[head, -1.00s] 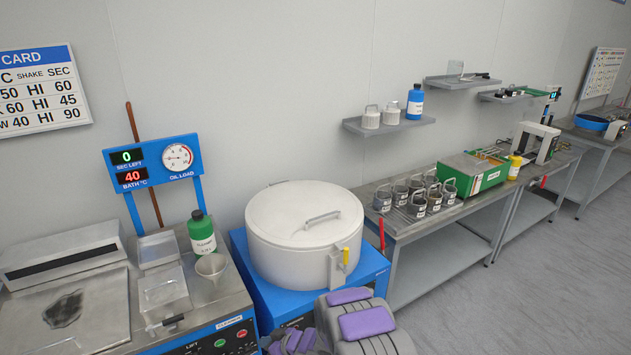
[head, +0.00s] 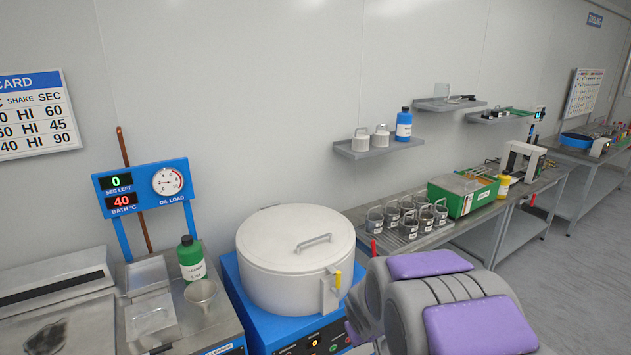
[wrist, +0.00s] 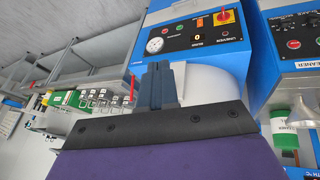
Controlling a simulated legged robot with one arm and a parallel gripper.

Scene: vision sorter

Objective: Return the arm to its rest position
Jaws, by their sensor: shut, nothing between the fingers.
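My arm shows as a grey and purple link at the lower right of the head view, in front of the steel bench. My gripper (wrist: 163,84) shows in the wrist view with its dark fingers together and nothing between them. It is out of sight in the head view. In the wrist view, the fingers overlap the white drum and the blue machine behind them; I cannot tell the distance.
A white lidded drum (head: 295,250) stands on a blue machine (head: 232,270). Left of it are a green bottle (head: 192,262) and a funnel (head: 201,291). A steel bench (head: 455,228) holds several metal cups and a green box (head: 462,196). Open floor (head: 590,270) lies at right.

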